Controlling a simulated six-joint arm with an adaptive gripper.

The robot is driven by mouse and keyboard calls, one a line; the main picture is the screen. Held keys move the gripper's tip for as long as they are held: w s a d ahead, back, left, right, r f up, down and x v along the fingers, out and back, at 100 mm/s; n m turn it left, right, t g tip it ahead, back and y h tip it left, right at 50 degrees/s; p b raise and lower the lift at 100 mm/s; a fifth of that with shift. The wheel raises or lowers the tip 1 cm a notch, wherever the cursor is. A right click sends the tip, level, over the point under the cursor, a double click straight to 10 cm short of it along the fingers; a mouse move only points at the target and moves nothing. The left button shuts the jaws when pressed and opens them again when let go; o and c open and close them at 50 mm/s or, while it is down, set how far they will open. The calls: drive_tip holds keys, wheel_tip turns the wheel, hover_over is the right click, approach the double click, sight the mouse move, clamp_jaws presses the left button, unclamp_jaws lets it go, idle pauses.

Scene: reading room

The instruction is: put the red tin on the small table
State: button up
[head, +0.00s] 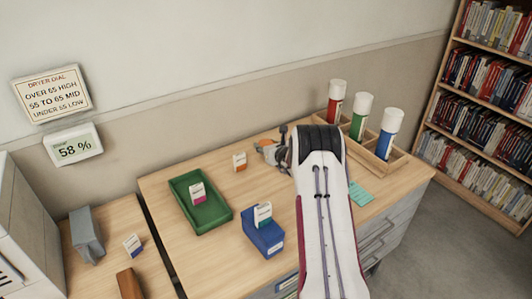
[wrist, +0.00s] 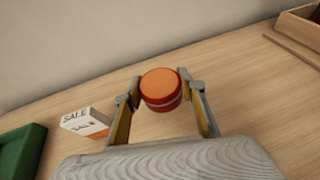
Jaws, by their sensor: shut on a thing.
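The red tin (wrist: 162,91) is round, with an orange-toned top and a red side, and shows in the middle of the wrist view. My gripper (wrist: 160,97) is shut on it, with one finger on each side. In the head view my gripper (head: 270,151) is over the back part of the wooden desk (head: 165,205), and I cannot make out the tin clearly there. I cannot tell whether the tin touches the desk. A separate, lower wooden surface (head: 105,280) at the left may be the small table.
A green tray (head: 222,220) and a blue box (head: 262,243) hold cards. A wooden rack (head: 398,160) with three capped tubes is at right. A grey object (head: 87,235) and brown block (head: 130,284) occupy the left surface.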

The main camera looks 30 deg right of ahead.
drive_tip(key=shift+f, duration=1.65)
drive_tip(key=shift+f, duration=0.2)
drive_tip(key=o, duration=1.2)
drive_tip(key=shift+c, duration=0.2)
drive_tip(key=shift+s, duration=0.15)
drive_tip(key=shift+v, duration=0.95)
drive_tip(key=shift+a+v, duration=0.1)
drive_tip(key=shift+v, duration=1.3)
drive_tip(key=shift+a+v, duration=0.15)
drive_tip(key=shift+v, duration=1.25)
